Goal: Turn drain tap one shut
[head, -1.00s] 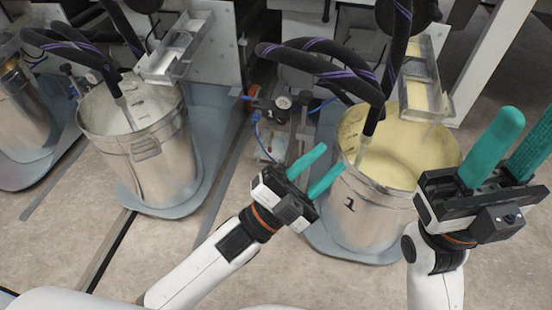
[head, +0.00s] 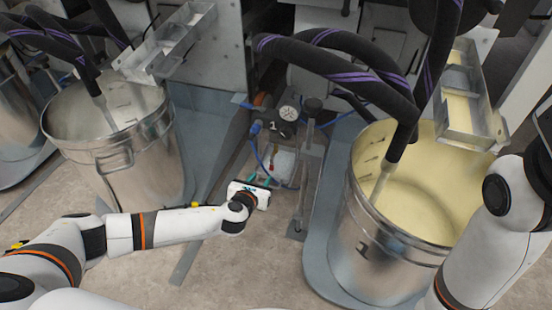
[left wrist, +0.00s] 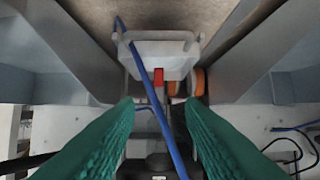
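A small red part (left wrist: 159,82), which looks like the handle of drain tap one, shows in the left wrist view in front of a pale box-shaped part (left wrist: 158,62). A red spot (head: 271,167) shows at the same fixture in the head view. My left gripper (left wrist: 159,104) is open, its green fingers on either side of the view with the red part beyond and between them. No contact shows. In the head view the left gripper (head: 260,180) is low, facing the fixture.
A blue hose (left wrist: 155,90) crosses in front of the red part. A gauge (head: 289,114) and upright post (head: 308,150) stand close by. A steel bucket (head: 115,150) is left and a bucket of cream coating (head: 390,230) right. Grey frame walls (left wrist: 245,50) flank the gap.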

